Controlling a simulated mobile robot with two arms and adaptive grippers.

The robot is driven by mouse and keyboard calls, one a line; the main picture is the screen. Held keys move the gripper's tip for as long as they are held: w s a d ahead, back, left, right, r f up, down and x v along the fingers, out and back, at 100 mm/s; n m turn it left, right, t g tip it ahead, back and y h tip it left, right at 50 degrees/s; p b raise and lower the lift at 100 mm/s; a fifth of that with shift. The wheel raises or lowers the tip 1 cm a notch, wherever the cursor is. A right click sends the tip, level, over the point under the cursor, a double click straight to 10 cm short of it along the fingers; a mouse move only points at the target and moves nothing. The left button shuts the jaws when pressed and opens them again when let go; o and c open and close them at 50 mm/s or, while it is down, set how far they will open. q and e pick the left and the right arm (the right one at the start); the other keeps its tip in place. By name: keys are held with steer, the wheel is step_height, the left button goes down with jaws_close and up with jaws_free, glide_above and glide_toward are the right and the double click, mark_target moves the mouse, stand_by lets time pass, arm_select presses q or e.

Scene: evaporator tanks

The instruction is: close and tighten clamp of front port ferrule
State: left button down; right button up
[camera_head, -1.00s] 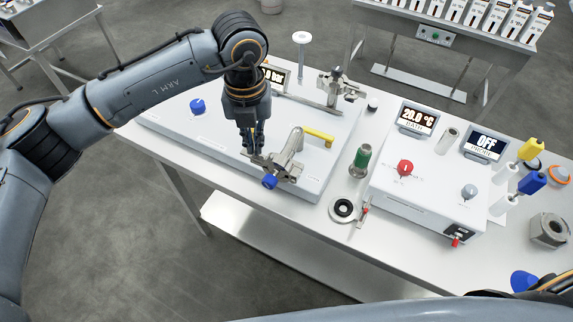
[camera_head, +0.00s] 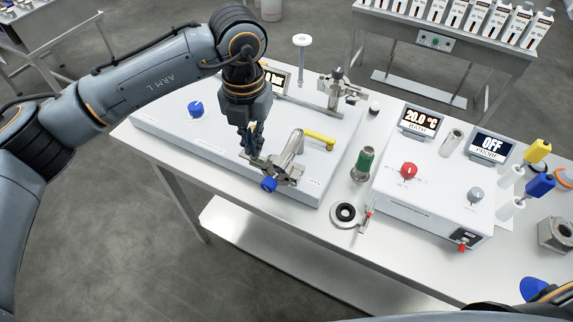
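The front port (camera_head: 287,158) is a metal fitting at the front edge of the white tank panel, with a yellow handle (camera_head: 320,137) and a blue cap or knob (camera_head: 269,184). Small metal clamp parts (camera_head: 259,162) show at its left end, beside the cap. My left gripper (camera_head: 249,148) points down right at these parts, its fingertips close to or touching them. The fingers overlap in this view, so their gap and any hold are hidden. Whether the clamp is open or closed is too small to tell. My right gripper does not show.
A second metal fitting (camera_head: 338,88) stands at the back of the white panel (camera_head: 190,137). To the right are a green-topped part (camera_head: 364,160), a black-and-white ring (camera_head: 346,213) and a control box (camera_head: 425,200) with displays. The table's front edge lies close below the port.

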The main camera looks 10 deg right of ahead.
arm_select(q)
steer(key=shift+f+m+b, duration=0.2)
steer(key=shift+m+b, duration=0.4)
steer(key=shift+b, duration=0.05)
steer(key=shift+m, duration=0.3)
steer(key=shift+r, duration=0.2)
steer(key=shift+f+m+b, duration=0.15)
steer(key=shift+m+b, duration=0.65)
steer(key=shift+b, duration=0.05)
steer(key=shift+m, duration=0.3)
